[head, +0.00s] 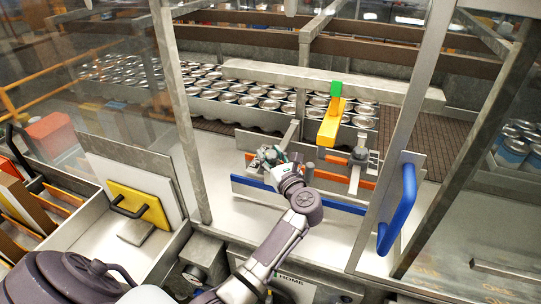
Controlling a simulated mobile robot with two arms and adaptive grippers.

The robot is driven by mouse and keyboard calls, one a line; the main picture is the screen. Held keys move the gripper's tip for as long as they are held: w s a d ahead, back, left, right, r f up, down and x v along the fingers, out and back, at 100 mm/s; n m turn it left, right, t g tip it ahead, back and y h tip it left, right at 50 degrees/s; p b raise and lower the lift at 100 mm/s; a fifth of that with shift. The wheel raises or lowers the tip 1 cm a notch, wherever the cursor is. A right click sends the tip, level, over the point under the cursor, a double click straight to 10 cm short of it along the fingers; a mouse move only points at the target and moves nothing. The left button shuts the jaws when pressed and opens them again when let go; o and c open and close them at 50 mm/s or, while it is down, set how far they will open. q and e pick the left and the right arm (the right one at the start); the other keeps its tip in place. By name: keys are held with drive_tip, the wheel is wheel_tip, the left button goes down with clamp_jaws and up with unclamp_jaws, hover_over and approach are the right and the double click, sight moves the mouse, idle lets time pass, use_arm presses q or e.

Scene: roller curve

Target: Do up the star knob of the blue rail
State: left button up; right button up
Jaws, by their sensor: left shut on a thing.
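The blue rail (338,205) runs along the front of the metal deck, left to right, with an orange rail (328,177) behind it. My left gripper (266,157) is at the left end of the rails, above the blue rail. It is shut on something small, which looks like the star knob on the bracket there. The fingers hide most of the knob, so I cannot tell how tight it sits. A second grey bracket with a knob (360,155) stands further right. My right gripper is not in view.
A yellow and green part (329,120) hangs above the rails. Many cans (262,100) stand behind. Frame posts flank the opening, with a blue door handle (399,212) at right and a yellow panel with a black handle (138,206) at left. The front deck is clear.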

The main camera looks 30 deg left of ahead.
use_arm(q)
drive_tip(key=shift+m+t, duration=0.3)
drive_tip(key=shift+t, duration=0.1)
drive_tip(key=shift+s+m+t+h, duration=0.1)
drive_tip(key=shift+m+t+h, duration=1)
drive_tip(key=shift+t+h, duration=0.1)
drive_tip(key=m+t+h, duration=0.2)
drive_tip(key=h, duration=0.1)
drive_tip(key=m+t+h, duration=0.2)
drive_tip(key=m+h, duration=0.1)
drive_tip(key=h, duration=0.1)
drive_tip(key=shift+a+m+h, duration=0.15)
drive_tip(key=shift+m+h, duration=0.15)
drive_tip(key=m+h, duration=0.2)
drive_tip(key=h, duration=0.2)
drive_tip(key=m+t+h, duration=0.1)
drive_tip(key=m+h, duration=0.1)
drive_tip(key=h, duration=0.1)
drive_tip(key=shift+m+h, duration=0.4)
drive_tip(key=shift+r+m+g+h, duration=0.15)
drive_tip(key=shift+m+g+h, duration=0.25)
drive_tip(key=shift+m+h, duration=1.1)
drive_tip(key=shift+r+h, duration=0.15)
drive_tip(key=shift+h, duration=0.35)
drive_tip(key=o, duration=1)
drive_tip(key=shift+c, duration=0.2)
drive_tip(key=shift+o, duration=1)
drive_tip(key=shift+f, duration=0.2)
